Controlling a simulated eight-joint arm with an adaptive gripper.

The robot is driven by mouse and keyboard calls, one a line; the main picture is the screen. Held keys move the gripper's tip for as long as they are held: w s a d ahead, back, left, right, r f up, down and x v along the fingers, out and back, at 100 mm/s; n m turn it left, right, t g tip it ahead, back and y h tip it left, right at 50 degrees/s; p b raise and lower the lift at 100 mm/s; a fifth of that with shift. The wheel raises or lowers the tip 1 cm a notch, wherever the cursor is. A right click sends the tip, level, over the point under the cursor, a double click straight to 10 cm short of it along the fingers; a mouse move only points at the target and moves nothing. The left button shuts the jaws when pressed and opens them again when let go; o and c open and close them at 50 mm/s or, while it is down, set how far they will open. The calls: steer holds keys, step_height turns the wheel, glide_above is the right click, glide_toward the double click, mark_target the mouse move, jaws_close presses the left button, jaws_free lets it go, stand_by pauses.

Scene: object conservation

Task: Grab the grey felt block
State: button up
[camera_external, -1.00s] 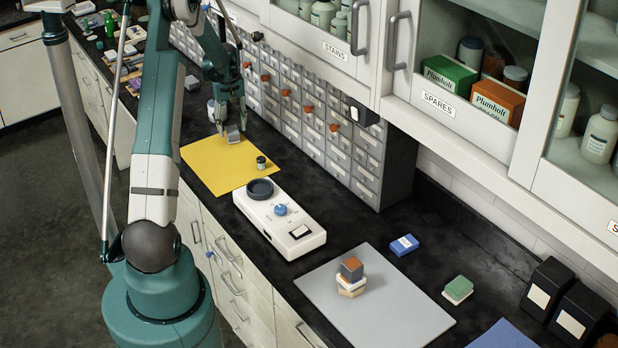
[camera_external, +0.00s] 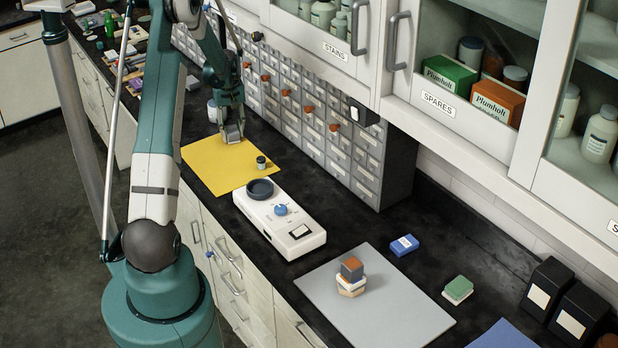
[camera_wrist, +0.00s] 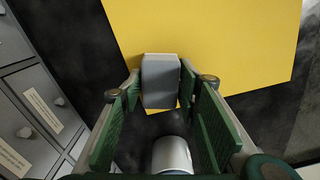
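A grey block (camera_wrist: 160,82) stands at the edge of the yellow mat (camera_wrist: 220,40), between my fingertips in the wrist view. In the external view the block (camera_external: 232,134) is partly covered by my gripper (camera_external: 232,130), which is low over the mat's far end. My green-padded fingers (camera_wrist: 160,85) flank the block closely on its left and right sides. I cannot tell whether both pads press on it or small gaps are left. The block looks upright and still down at the mat.
A white jar (camera_external: 212,110) stands beside my gripper. A small dark jar (camera_external: 261,163) is on the yellow mat. A white device (camera_external: 280,220) lies nearer. A small stack (camera_external: 351,284) is on the grey mat (camera_external: 400,315). Grey drawers (camera_external: 330,150) line the back.

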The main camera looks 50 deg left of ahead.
mark_target(231, 130)
steer(key=c, duration=0.4)
steer(key=shift+c, duration=0.2)
steer(key=shift+r, duration=0.1)
steer(key=shift+s+r, duration=0.2)
steer(key=shift+r, duration=0.15)
step_height(231, 130, up, 6)
steer(key=shift+b, duration=0.3)
steer(key=s+b, duration=0.1)
steer(key=s, duration=1.8)
steer(key=shift+s, duration=0.3)
